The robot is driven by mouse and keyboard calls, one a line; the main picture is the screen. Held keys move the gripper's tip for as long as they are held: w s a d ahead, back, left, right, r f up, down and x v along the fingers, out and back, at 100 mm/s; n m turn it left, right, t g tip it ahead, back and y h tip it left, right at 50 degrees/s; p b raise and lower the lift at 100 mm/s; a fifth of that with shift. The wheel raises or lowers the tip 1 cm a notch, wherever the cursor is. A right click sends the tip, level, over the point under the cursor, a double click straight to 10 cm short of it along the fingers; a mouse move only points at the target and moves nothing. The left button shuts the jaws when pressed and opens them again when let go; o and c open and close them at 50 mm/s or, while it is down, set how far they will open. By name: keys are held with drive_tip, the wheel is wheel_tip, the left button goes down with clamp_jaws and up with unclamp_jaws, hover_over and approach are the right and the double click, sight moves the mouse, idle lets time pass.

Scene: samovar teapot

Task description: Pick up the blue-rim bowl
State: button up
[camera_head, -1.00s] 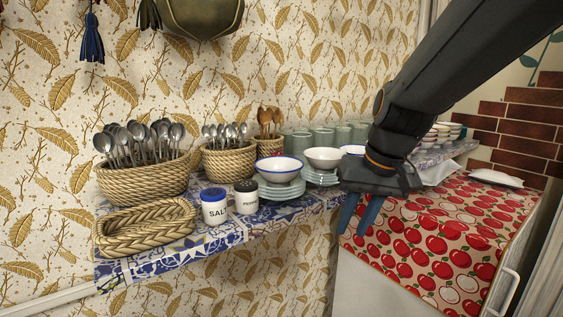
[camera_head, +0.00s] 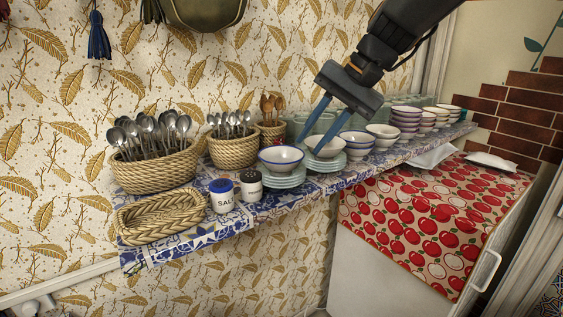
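A white bowl with a blue rim (camera_head: 281,160) sits upright on a stack of pale plates on the tiled shelf. A second bowl with a blue rim (camera_head: 357,144) stands further right along the shelf. A plain pale bowl (camera_head: 332,149) sits on plates between them, partly hidden by a finger. My gripper (camera_head: 309,147) is open and empty, with its two blue fingers pointing down and left. In the picture its fingertips overlap the area between the left blue-rim bowl and the plain bowl; contact cannot be told.
The patterned shelf (camera_head: 190,246) carries a cutlery basket (camera_head: 155,172), a flat woven basket (camera_head: 160,218), a salt jar (camera_head: 222,198) and a pepper jar (camera_head: 249,187). Green cups (camera_head: 300,126) stand behind the bowls. More bowls (camera_head: 407,118) stand right. An apple-print cloth (camera_head: 415,222) lies below.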

sight(302, 156)
drive_tip(key=shift+d+p+x, duration=0.2)
drive_tip(key=shift+p+x, duration=0.5)
drive_tip(key=shift+x, duration=1.35)
drive_tip(key=shift+s+f, duration=0.15)
drive_tip(key=shift+c, duration=0.3)
clamp_jaws()
